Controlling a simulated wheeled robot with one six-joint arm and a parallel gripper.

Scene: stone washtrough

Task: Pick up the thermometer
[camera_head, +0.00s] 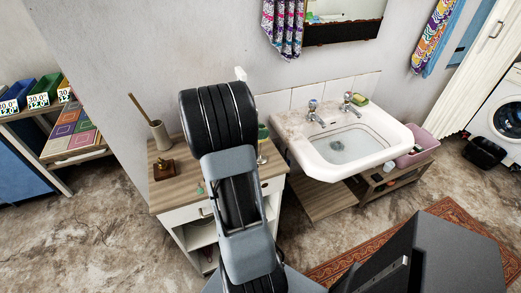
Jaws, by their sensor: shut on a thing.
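I cannot make out the thermometer in the head view. My arm, in black and grey, rises through the middle of the picture in front of the wooden-topped cabinet (178,196). It hides much of the cabinet top and the wall behind. My gripper does not show; it is hidden behind the arm or out of the picture. A small white piece (240,73) sticks out above the arm's black upper part, too small to identify.
A brush in a holder (159,136) and a brown block-like object (164,170) stand on the cabinet's left. A shelf with boxes (75,130) is at left; a red rug (440,222) lies at right.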

